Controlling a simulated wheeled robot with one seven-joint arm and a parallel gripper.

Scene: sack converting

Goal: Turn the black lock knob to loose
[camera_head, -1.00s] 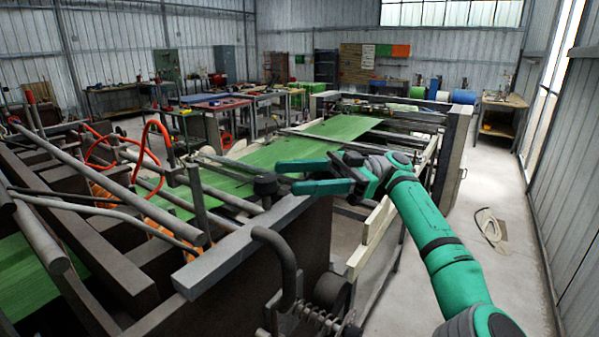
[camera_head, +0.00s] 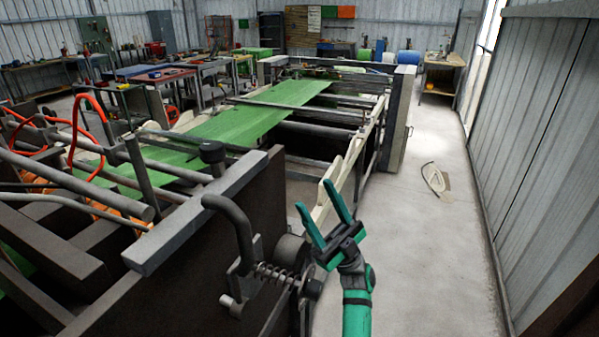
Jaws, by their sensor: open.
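The fingers point up and away. Whether the knob is tight or loose cannot be told.
A curved black handle (camera_head: 228,212) and a spring-loaded rod (camera_head: 275,272) stick out from the side frame near my gripper. Green sack web (camera_head: 235,125) runs through the machine behind. Orange hoses (camera_head: 88,125) loop at left. The grey floor (camera_head: 420,250) at right is mostly clear.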

